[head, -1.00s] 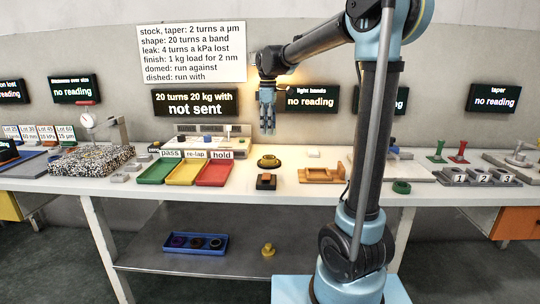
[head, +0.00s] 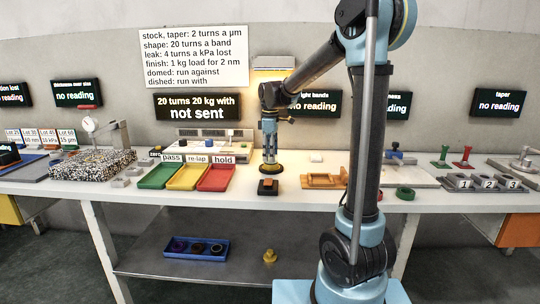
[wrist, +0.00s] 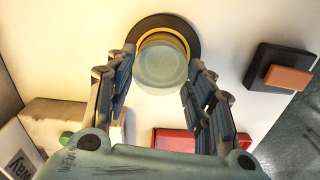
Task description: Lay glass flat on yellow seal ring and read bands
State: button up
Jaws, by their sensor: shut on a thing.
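The yellow seal ring (wrist: 183,37) lies on a round black base (wrist: 143,26) on the bench. A pale, see-through round glass (wrist: 160,68) is between my fingertips (wrist: 159,72) in the wrist view and overlaps the near part of the ring. My gripper (head: 269,154) is shut on the glass and points down, low over the black base (head: 260,169) in the head view. The glass does not show clearly in the head view. I cannot tell whether it touches the ring. The light bands display (head: 314,105) reads "no reading" and is partly hidden by my arm.
A black block with an orange top (head: 268,187) stands just in front of the ring. The red hold tray (head: 215,178) is to the left, with yellow and green trays beyond. An orange fixture (head: 322,182) is to the right. The bench front is close.

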jog(key=shift+f, duration=0.15)
jog(key=o, duration=1.5)
jog(key=shift+c, duration=0.2)
notch_tip(320, 180, up, 12)
